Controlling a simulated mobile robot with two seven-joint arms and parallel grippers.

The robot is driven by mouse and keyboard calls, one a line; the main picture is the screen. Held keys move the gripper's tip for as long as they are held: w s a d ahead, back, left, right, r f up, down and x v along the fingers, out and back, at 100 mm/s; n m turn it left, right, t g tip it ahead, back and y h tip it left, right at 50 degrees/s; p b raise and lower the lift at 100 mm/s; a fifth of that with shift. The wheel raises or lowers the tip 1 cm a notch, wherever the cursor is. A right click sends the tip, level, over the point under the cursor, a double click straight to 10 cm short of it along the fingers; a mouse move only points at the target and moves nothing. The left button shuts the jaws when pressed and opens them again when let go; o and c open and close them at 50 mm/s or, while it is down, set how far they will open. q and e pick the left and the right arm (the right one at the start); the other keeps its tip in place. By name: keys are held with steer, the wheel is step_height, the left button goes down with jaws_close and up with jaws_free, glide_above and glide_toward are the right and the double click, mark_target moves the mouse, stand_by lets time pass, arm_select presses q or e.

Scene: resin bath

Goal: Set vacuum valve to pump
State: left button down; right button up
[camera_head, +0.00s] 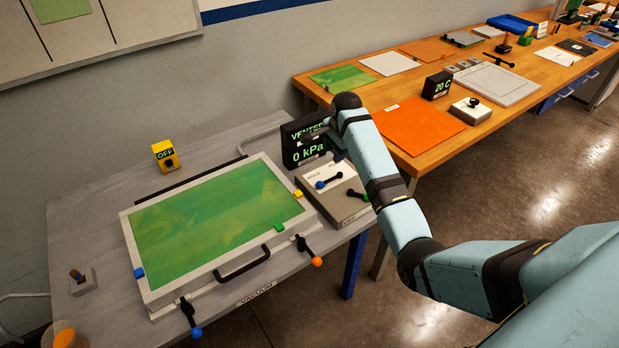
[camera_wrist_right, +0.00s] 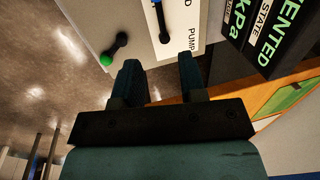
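The valve box (camera_head: 345,208) sits on the grey table, with a white label plate reading "HOLD" on top. A blue-tipped lever (camera_head: 328,181) and a green-tipped lever (camera_head: 357,194) are on it. In the right wrist view the blue-tipped lever's dark shaft (camera_wrist_right: 162,22) lies on the label plate near the word "PUMP", and the green lever (camera_wrist_right: 115,48) is beside it. The black display (camera_head: 305,143) reads "VENTED" and "0 kPa". My right gripper (camera_head: 335,152) hovers above the box beside the display; its fingers (camera_wrist_right: 159,78) are apart and empty. My left gripper is out of view.
A green-covered vacuum frame (camera_head: 291,208) with a black handle and coloured clamps fills the table's middle. A yellow "OFF" box (camera_head: 166,155) stands behind it. A wooden bench (camera_head: 407,163) with sheets and a "20 C" display (camera_head: 437,86) runs along the wall.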

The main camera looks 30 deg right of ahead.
mark_target(327, 181)
steer(key=f, duration=0.4)
steer(key=w+f, duration=0.1)
steer(key=f, duration=0.4)
steer(key=w+f, duration=0.1)
steer(key=f, duration=0.3)
steer(key=shift+w+f+b, duration=0.2)
steer(key=shift+w+b, duration=0.05)
steer(key=shift+b, duration=0.05)
jaws_close()
